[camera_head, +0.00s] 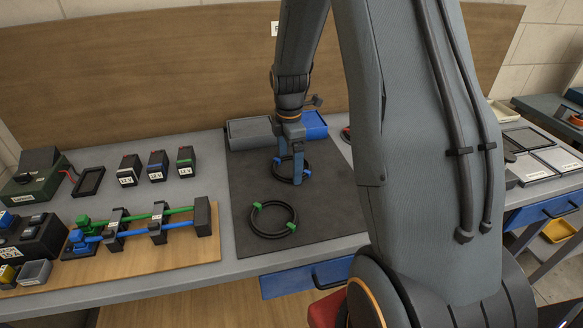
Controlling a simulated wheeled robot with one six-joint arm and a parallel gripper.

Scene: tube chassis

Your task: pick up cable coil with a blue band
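A black cable coil with blue bands (283,180) lies toward the back of the dark mat (330,215). My gripper (291,175) points down over this coil, and its two fingers stand apart within the coil's outline. The fingers cover part of the ring, and I cannot tell whether they touch it. A second black coil with green bands (273,236) lies flat on the mat, nearer the front edge.
Grey and blue trays (250,131) stand behind the mat. Another coil with a reddish band (345,134) is partly hidden by my arm. Several 12 V batteries (158,165) and a board with blue and green tubes (140,225) are at left.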

